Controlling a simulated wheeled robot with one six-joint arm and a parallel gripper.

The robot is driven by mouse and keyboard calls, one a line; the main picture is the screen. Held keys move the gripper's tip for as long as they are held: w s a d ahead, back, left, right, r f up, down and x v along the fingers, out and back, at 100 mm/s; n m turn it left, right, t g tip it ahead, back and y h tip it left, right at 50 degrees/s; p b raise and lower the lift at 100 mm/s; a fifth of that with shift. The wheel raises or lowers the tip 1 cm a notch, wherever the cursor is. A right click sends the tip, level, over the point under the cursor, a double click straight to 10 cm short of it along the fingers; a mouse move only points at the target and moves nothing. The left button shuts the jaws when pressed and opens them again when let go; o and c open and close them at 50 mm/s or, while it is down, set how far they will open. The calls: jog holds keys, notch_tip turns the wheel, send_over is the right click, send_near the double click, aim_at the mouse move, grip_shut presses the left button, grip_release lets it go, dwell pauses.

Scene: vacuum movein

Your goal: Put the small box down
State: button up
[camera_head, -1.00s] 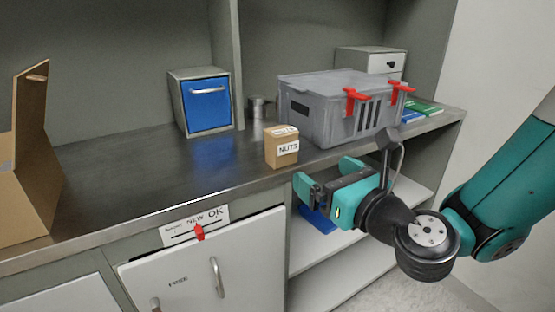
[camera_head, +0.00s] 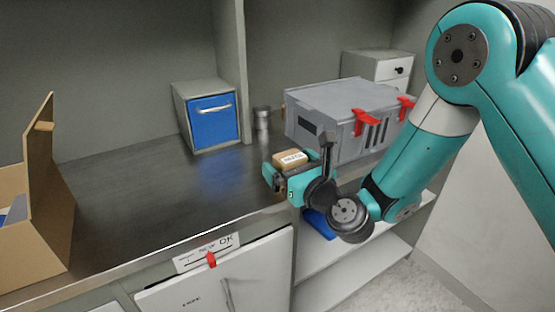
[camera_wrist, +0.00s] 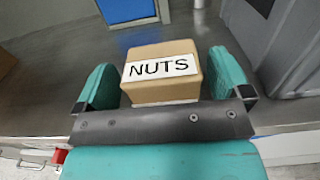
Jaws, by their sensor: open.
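The small box (camera_wrist: 160,84) is light brown with a white "NUTS" label. It rests on the grey counter, seen between my open fingers in the wrist view. In the head view the small box (camera_head: 290,158) is partly hidden behind my gripper (camera_head: 276,177). My gripper (camera_wrist: 160,92) is open, one teal finger on each side of the box.
A grey crate (camera_head: 325,100) with red clips stands close to the right. A blue-fronted drawer box (camera_head: 213,122) and a metal can (camera_head: 262,117) stand behind. An open cardboard box (camera_head: 35,225) is at the left. The counter between (camera_head: 130,190) is clear.

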jog(key=shift+w+a+r, duration=0.1)
jog(key=shift+w, duration=0.6)
jog(key=shift+a, duration=0.2)
jog(key=c, duration=1.1)
jog(key=shift+c, duration=0.6)
jog(key=shift+d, duration=0.1)
